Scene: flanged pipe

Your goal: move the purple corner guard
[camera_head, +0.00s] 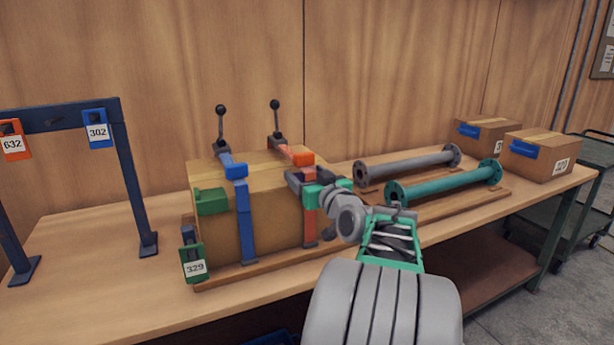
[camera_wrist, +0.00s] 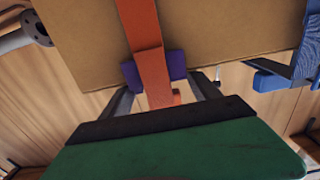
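A cardboard box (camera_head: 222,228) stands on the bench with a blue strap (camera_head: 245,220) and an orange strap (camera_head: 310,222) around it. The purple corner guard (camera_wrist: 177,66) sits on the box edge under the orange strap (camera_wrist: 148,50) in the wrist view. My gripper (camera_head: 304,186) is at the box's upper front edge. In the wrist view its two fingers (camera_wrist: 162,88) are apart, one near each end of the purple guard. I cannot tell whether they touch it.
Grey (camera_head: 408,165) and teal (camera_head: 445,186) flanged pipes lie right of the box. Two small boxes stand at the bench's far right. A green guard (camera_head: 210,201) and a padlock tagged 329 (camera_head: 193,262) are at the left; a blue frame (camera_head: 125,170) stands beyond.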

